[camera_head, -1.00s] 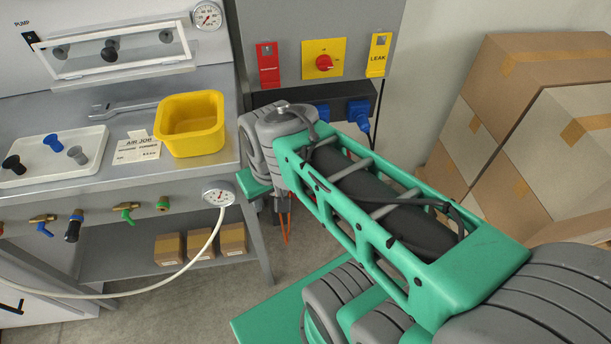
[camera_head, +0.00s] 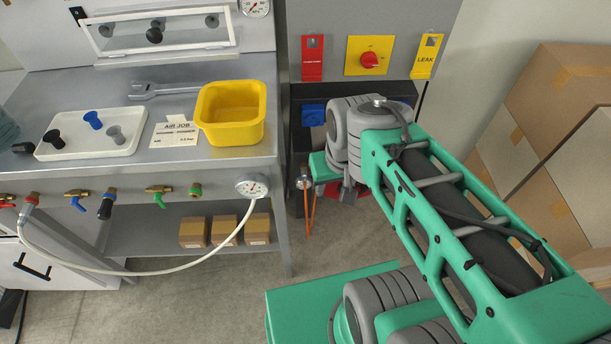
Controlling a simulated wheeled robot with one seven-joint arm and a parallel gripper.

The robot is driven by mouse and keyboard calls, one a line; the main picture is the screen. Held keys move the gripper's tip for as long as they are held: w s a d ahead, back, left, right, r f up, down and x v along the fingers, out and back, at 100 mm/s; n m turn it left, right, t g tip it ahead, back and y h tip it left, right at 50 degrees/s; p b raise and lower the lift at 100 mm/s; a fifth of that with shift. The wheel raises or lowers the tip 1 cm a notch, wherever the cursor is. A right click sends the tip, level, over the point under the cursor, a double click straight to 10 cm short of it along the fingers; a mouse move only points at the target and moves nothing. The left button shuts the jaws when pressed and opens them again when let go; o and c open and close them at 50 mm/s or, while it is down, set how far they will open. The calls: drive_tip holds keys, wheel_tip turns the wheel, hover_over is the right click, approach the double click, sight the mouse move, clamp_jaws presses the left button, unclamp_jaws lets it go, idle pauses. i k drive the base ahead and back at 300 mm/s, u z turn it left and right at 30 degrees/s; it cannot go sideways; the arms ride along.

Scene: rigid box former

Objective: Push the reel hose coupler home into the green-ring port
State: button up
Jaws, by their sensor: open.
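The green-ring port (camera_head: 195,190) sits on the front rail of the bench, right of a green-levered valve (camera_head: 158,196). It shows nothing plugged in. An orange hose (camera_head: 310,215) hangs in a narrow loop right of the bench, below a small round metal part (camera_head: 303,183). I cannot tell whether that part is the reel hose coupler. A red thing, perhaps the reel, shows partly behind my arm. My arm reaches in from the lower right and folds down past the bench's right end. My gripper's fingers are hidden behind it.
A white hose (camera_head: 130,272) runs from a gauge (camera_head: 252,187) to the red port (camera_head: 31,201). A black fitting (camera_head: 105,209) hangs at the blue port. A yellow bin (camera_head: 231,135) and white tray (camera_head: 90,147) stand on the bench (camera_head: 130,175). Cartons (camera_head: 560,130) stand right.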

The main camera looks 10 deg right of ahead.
sight(304, 174)
drive_tip(key=u, duration=1.7)
drive_tip(key=k, duration=1.05)
drive_tip(key=u, duration=0.7)
